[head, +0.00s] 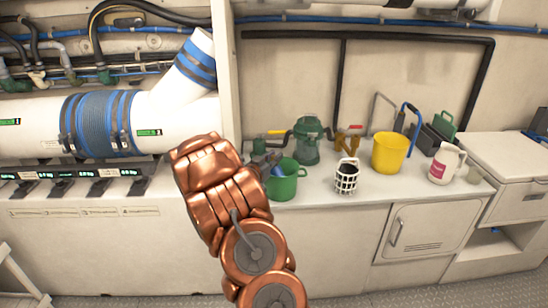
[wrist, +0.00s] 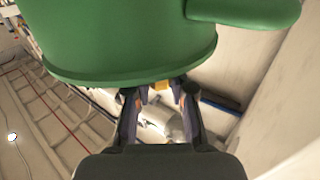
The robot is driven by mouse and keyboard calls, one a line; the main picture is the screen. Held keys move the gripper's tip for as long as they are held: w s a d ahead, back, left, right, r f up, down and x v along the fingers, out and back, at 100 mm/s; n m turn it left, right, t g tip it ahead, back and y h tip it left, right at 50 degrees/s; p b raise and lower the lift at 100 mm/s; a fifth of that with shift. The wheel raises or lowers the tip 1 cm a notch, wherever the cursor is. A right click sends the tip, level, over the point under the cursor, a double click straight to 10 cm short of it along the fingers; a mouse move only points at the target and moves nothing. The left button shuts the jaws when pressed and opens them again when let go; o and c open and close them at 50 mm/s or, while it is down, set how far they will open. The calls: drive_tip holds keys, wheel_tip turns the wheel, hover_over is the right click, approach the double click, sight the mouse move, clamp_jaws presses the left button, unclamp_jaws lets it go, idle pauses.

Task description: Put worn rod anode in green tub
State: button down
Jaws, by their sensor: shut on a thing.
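The green tub (head: 284,184) stands upright on the white counter, just right of my gripper in the head view. In the wrist view the green tub (wrist: 125,40) fills the top of the picture, very close to the fingertips. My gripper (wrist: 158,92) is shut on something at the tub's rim. A small yellow-brown bit (wrist: 161,86) shows between the fingertips; it may be part of the worn rod anode, but most of the held thing is hidden. In the head view my gripper (head: 268,163) is at the tub's left rim, and the held thing cannot be made out.
A dark green canister (head: 307,142) stands behind the tub. To the right are a white basket (head: 346,177), a yellow bucket (head: 388,153) and a white jug (head: 446,163). A thick white pipe (head: 180,122) runs at the left. Counter room is free between the basket and jug.

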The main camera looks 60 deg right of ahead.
drive_tip(key=shift+f, duration=0.5)
drive_tip(key=c, duration=1)
unclamp_jaws()
drive_tip(key=shift+r, duration=0.7)
drive_tip(key=a+b, duration=0.1)
drive_tip(key=a, duration=1.1)
drive_tip(key=shift+s+f, duration=0.15)
drive_tip(key=shift+s, duration=0.1)
